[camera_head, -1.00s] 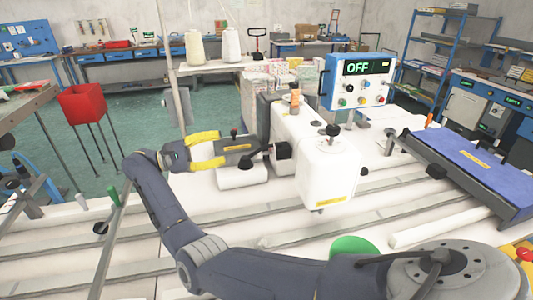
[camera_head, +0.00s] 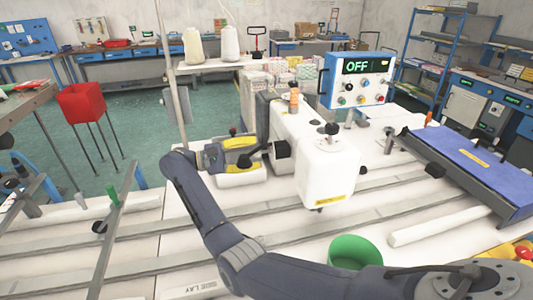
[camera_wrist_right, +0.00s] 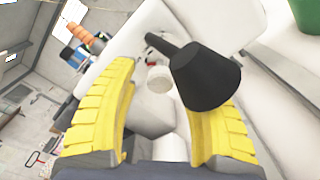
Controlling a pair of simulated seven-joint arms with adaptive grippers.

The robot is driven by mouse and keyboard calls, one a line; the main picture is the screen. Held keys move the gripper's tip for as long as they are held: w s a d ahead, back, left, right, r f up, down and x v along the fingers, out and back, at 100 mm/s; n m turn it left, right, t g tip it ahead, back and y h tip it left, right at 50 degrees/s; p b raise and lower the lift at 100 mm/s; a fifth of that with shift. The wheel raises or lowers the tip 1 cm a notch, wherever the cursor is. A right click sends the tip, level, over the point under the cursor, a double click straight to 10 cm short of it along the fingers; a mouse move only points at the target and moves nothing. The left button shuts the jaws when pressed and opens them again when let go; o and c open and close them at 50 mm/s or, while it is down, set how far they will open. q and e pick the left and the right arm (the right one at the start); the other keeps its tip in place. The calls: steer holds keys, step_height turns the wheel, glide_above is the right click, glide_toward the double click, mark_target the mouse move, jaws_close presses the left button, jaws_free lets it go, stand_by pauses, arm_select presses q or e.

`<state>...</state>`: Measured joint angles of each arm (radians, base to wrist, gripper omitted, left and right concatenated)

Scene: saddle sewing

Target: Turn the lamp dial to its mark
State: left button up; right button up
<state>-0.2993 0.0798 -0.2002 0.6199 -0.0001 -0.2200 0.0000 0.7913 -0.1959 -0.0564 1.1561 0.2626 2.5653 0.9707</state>
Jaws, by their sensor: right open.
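My right gripper (camera_head: 252,152) is at the left end of the white sewing machine (camera_head: 327,165), its yellow fingers pointing right. In the right wrist view the fingers (camera_wrist_right: 170,95) are spread apart. A black cone-shaped part (camera_wrist_right: 205,78), seemingly the lamp head, fills the space ahead and overlaps the right finger in the picture. A small white round part (camera_wrist_right: 158,79) and a red dot lie beyond the opening. I cannot tell which part is the lamp dial, or see its mark. In the head view the gripper partly hides this spot. My left gripper is not in view.
A control box (camera_head: 358,80) reading OFF stands behind the machine. A green bowl (camera_head: 355,251) is near the front. A blue-topped unit (camera_head: 470,160) is at the right. Rails (camera_head: 120,267) cross the white table, with free room front left.

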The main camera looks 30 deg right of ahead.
steer(key=shift+s+d, duration=0.2)
steer(key=shift+d, duration=0.45)
jaws_close()
